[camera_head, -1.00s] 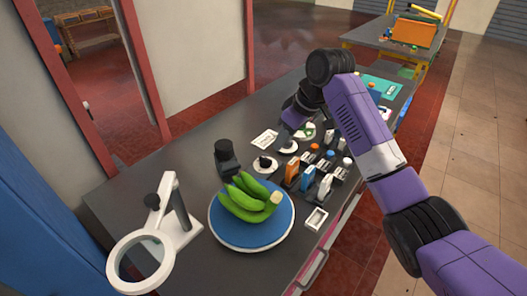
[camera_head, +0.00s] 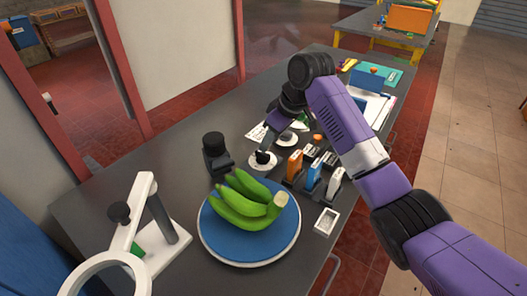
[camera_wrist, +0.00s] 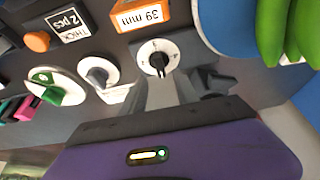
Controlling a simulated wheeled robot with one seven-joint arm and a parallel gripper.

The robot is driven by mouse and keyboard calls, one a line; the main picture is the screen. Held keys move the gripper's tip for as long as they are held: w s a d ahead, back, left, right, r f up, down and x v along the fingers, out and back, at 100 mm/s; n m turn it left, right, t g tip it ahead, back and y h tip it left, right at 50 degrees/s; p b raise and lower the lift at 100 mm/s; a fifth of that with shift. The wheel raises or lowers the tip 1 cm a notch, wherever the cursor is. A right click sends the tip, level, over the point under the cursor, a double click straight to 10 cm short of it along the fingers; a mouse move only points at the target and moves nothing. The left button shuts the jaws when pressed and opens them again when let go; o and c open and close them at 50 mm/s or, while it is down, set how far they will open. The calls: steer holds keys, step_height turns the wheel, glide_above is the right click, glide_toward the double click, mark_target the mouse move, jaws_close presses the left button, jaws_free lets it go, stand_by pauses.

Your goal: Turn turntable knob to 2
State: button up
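The turntable (camera_head: 205,232) is a round blue plate with a pale rim, holding green bananas (camera_head: 245,200). Its edge shows at top right in the wrist view (camera_wrist: 222,35). Beside it is a white round dial with a black pointer knob (camera_wrist: 157,60); I take this as the turntable knob, and it also shows in the head view (camera_head: 263,159). Dial marks are too small to read. My gripper (camera_wrist: 163,80) has its grey fingers apart just short of this knob, with no clear contact visible. In the head view the fingers are largely hidden.
A black post (camera_head: 215,152) and a magnifier stand (camera_head: 165,250) are near the turntable.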

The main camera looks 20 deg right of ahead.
mark_target(263, 157)
steer(key=x, duration=0.5)
steer(key=shift+w+f, duration=0.1)
steer(key=shift+f, duration=0.3)
steer(key=shift+c, duration=0.3)
steer(key=shift+a, duration=0.1)
jaws_close()
